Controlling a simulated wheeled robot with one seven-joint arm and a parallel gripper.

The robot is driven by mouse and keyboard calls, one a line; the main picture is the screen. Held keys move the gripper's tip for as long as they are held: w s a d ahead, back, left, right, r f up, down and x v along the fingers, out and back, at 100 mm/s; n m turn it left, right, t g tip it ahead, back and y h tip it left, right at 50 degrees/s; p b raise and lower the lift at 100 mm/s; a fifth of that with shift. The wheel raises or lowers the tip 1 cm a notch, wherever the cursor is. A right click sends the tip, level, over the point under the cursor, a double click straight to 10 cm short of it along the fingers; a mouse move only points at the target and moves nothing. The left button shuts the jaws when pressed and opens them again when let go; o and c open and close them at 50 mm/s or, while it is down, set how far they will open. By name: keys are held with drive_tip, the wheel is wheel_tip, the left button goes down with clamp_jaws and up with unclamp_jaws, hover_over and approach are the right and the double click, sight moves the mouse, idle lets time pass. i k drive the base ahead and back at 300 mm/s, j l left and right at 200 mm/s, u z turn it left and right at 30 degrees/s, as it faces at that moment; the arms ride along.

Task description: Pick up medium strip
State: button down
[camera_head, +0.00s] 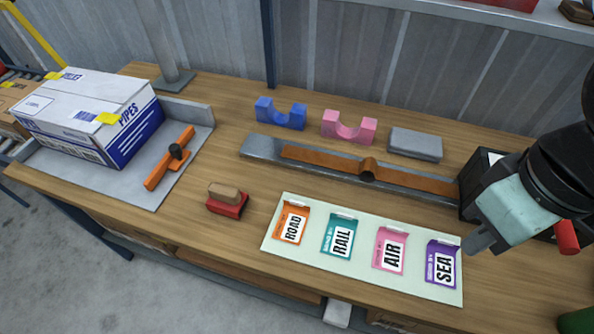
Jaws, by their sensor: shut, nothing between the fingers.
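A long orange-brown strip (320,158) lies along a grey metal bar (262,148) in the middle of the table, with a raised round bump partway along it. A shorter orange piece (156,178) with a dark knob lies on the grey plate at the left. No label marks either one as the medium strip, so I cannot tell which it is. My gripper (479,242) is at the right, shut and empty, above the right end of the card sheet and apart from both pieces.
A PIPES box (75,110) stands on the grey plate (196,112). Blue (280,116) and pink (348,127) cradles and a grey block (415,145) stand behind the bar. A red-based stamp (228,203) and a sheet with ROAD, RAIL, AIR and SEA cards (268,243) lie in front.

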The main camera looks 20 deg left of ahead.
sight(322, 158)
drive_tip(key=u, duration=1.95)
drive_tip(key=z, duration=1.45)
drive_tip(key=j+z, duration=0.25)
drive_tip(key=j, duration=0.65)
drive_tip(key=j+z, duration=0.2)
drive_tip(key=j, duration=0.7)
drive_tip(key=k+j+z, duration=0.1)
drive_tip(key=j+z, duration=0.15)
drive_tip(key=j, duration=0.65)
drive_tip(key=i+j, duration=0.3)
drive_tip(key=i+j+z, duration=0.05)
drive_tip(key=j, duration=0.05)
